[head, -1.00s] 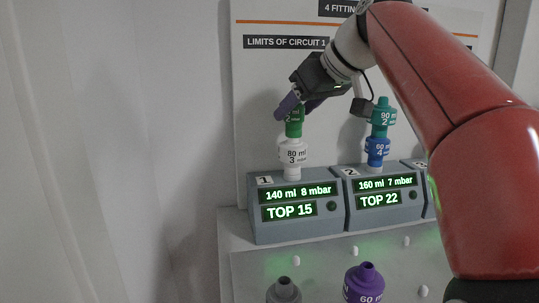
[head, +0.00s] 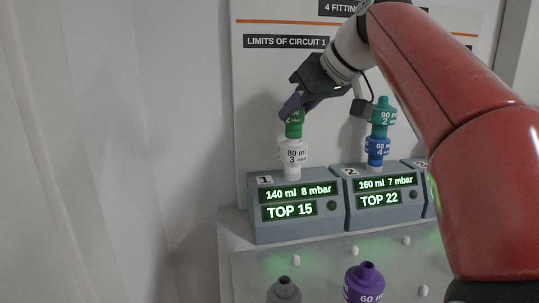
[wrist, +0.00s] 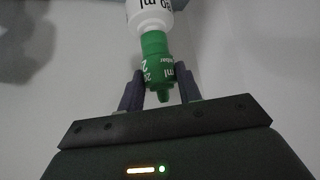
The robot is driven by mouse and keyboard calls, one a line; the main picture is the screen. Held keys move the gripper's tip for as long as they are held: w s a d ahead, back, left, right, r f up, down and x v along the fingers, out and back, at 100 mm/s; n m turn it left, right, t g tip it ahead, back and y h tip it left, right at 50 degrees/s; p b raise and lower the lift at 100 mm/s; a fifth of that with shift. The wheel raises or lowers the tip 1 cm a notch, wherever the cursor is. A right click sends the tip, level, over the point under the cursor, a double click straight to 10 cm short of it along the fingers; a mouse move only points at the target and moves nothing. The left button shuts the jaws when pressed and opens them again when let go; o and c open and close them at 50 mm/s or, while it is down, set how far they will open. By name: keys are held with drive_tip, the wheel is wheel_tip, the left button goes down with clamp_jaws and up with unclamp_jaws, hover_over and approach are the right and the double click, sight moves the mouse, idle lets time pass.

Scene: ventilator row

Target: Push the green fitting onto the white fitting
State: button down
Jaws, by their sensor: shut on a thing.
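The green fitting (head: 294,126) sits in line on top of the white fitting (head: 293,153) in the head view, and the two touch. The white fitting stands upright on the grey unit numbered 1 (head: 258,229). My gripper (head: 292,108) is shut on the upper part of the green fitting, coming from above and the right. In the wrist view the purple fingers (wrist: 160,90) lie on both sides of the green fitting (wrist: 155,62), with the white fitting (wrist: 150,20) beyond it. How deep the green fitting is seated cannot be told.
Unit 2 (head: 352,222) stands at the right with a blue fitting (head: 377,152) and a teal fitting (head: 382,116) stacked on it, close to my gripper. Grey (head: 284,291) and purple (head: 364,283) fittings stand in front. A sign board is behind; the left is clear.

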drive_tip(key=shift+f+b, duration=0.35)
drive_tip(key=shift+f, duration=0.3)
idle(0.8)
drive_tip(key=c, duration=0.9)
unclamp_jaws()
drive_tip(key=shift+r, duration=0.1)
